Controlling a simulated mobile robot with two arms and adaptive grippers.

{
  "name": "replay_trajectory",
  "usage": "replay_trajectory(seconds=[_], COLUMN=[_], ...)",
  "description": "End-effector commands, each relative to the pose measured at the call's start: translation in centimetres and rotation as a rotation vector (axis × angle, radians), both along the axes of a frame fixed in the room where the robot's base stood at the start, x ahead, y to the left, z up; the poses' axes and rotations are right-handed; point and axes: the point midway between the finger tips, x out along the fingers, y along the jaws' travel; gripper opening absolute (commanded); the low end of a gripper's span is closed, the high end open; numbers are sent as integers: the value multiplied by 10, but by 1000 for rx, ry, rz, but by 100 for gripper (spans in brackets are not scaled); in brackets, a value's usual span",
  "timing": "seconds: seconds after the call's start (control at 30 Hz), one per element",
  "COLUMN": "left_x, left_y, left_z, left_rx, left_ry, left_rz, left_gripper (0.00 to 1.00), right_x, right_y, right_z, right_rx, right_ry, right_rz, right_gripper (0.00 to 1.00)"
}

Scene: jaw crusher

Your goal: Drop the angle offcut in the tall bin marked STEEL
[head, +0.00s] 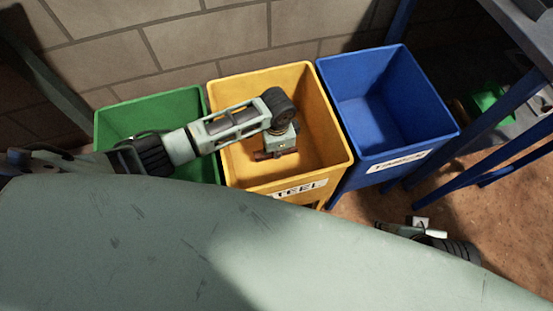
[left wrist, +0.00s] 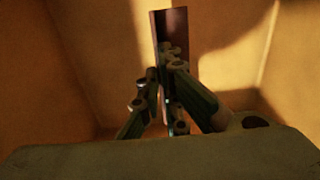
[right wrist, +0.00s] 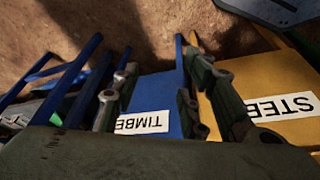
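The angle offcut (left wrist: 174,28) is a dark reddish-brown strip between the fingertips of my left gripper (left wrist: 164,88) in the left wrist view. In the head view, my left gripper (head: 272,148) points down inside the yellow bin marked STEEL (head: 328,152), and a small dark red part of the offcut (head: 262,155) shows below it. The gripper is shut on the offcut. The bin floor shows under it. My right gripper (right wrist: 155,85) is open and empty, outside the bins, with the STEEL and TIMBER labels beyond it in the right wrist view.
A green bin (head: 180,103) stands left of the yellow one, partly hidden by my left arm. A blue bin marked TIMBER (head: 425,128) stands on the right. A block wall (head: 190,42) is close behind. Blue table legs (head: 470,145) stand at the right.

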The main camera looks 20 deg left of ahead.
Motion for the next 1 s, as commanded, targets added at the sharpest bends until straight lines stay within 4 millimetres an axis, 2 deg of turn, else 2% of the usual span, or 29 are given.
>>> replay_trajectory(seconds=[0.03,0.1,0.33,0.47,0.8,1.0], left_x=[1,1,1,1,1,1], left_y=[0,0,0,0,0,0], left_z=[-4,-12,-17,-31,-41,-48], left_rx=[0,0,-1,-1,-1,0], left_ry=[-1,-1,-2,-2,-3,-2], left_rz=[0,0,0,0,1,1], left_gripper=[0,0,0,0,0,0], right_x=[-3,12,30,51,124,154], right_y=[-1,3,9,15,41,54], right_z=[7,-2,-1,-7,42,80], right_rx=[0,11,28,46,128,179], right_ry=[-7,-59,-138,-226,-608,-826], right_rz=[0,5,10,17,46,61], right_gripper=[40,40,40,40,40,40])
